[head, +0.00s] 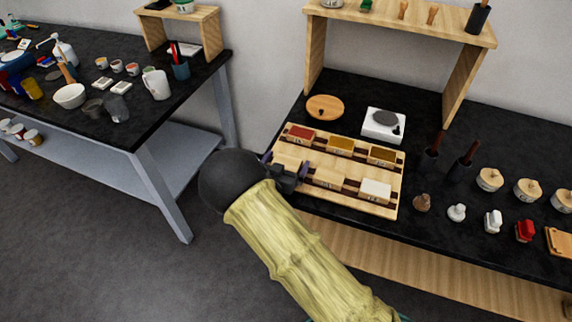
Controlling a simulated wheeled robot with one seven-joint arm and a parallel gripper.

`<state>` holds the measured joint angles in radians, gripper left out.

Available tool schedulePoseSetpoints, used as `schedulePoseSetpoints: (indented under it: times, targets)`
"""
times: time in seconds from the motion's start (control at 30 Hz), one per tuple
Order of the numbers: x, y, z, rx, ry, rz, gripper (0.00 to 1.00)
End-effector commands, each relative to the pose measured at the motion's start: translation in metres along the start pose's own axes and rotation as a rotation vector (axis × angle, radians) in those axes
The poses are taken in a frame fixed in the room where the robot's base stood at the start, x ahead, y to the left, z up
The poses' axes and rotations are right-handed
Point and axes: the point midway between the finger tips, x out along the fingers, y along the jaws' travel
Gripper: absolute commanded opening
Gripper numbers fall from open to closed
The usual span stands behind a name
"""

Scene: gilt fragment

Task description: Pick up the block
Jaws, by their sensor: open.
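A light wooden tray (386,209) on the black right-hand table holds several small blocks in two rows. The back row has a red-topped block (301,134), a yellow-topped block (341,145) and a brown-topped block (383,156). The front row shows a plain wooden block (329,179) and a white-topped block (375,190). Which one is the task's block I cannot tell. My dark gripper (294,172) is open at the tray's left front edge, left of the plain block. It and my wrist cover that tray corner. I see nothing held, though the fingertips are small and partly hidden.
Behind the tray are a round wooden lid (325,107) and a white scale (383,125), under a wooden shelf (420,18). Dark pots with handles (461,165), lidded jars (490,179) and small stamps (493,221) stand to the right. A cluttered second table (133,125) is at left.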

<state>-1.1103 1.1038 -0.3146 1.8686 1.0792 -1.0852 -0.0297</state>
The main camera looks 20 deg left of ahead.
Motion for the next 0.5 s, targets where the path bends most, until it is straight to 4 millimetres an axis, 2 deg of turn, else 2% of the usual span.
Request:
schedulePoseSetpoints:
  times: [0.17,0.4,0.5]
  targets:
    - [0.0,0.0002,-0.0002,0.0,0.0,0.0,1.0]
    - [-0.0001,0.0002,-0.0002,0.0,0.0,0.0,0.55]
    - [-0.0001,0.0001,-0.0004,0.0,0.001,0.0,0.55]
